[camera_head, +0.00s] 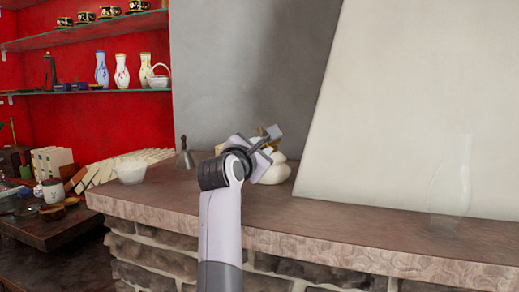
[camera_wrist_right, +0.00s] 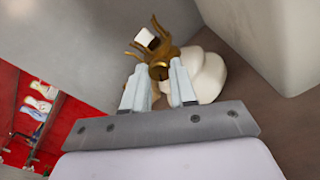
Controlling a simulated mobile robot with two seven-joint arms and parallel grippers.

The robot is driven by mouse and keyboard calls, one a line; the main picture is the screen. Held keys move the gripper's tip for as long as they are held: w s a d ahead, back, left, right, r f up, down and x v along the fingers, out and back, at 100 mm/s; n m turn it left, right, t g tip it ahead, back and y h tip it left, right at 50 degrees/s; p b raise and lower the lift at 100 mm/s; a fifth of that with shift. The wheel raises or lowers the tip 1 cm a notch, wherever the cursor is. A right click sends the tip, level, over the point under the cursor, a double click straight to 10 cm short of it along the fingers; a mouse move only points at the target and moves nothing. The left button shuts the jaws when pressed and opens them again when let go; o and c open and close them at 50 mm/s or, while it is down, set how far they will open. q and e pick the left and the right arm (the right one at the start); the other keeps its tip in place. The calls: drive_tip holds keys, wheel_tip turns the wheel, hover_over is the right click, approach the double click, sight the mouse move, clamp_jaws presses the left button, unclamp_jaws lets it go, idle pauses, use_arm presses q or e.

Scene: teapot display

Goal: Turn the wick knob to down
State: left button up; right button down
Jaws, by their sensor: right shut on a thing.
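In the right wrist view, a brass lamp burner (camera_wrist_right: 161,50) with curved prongs sits above a rounded cream-white lamp base (camera_wrist_right: 208,76). A round brass wick knob (camera_wrist_right: 158,71) faces the camera between the fingertips of my right gripper (camera_wrist_right: 159,78), which is shut on it. In the head view, my right gripper (camera_head: 262,148) reaches over the mantel and hides most of the lamp. Part of the white lamp base (camera_head: 276,173) shows beside it. The knob's turn position cannot be told. My left gripper is not in view.
The lamp stands on a stone mantel shelf (camera_head: 330,212) against a grey wall. A small bell (camera_head: 186,155) and a white bowl (camera_head: 131,171) are to the left. A clear glass chimney (camera_head: 452,185) stands at the right. Glass shelves (camera_head: 100,46) hold vases and cups.

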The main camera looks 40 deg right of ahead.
drive_tip(key=n+p, duration=0.1)
drive_tip(key=n, duration=0.3)
drive_tip(key=shift+n, duration=0.3)
drive_tip(key=n, duration=1.4)
drive_tip(key=shift+n, duration=0.3)
drive_tip(key=n, duration=0.9)
drive_tip(key=shift+n, duration=0.4)
drive_tip(key=n, duration=0.4)
drive_tip(key=shift+n, duration=0.3)
drive_tip(key=n, duration=0.4)
drive_tip(key=shift+n, duration=0.4)
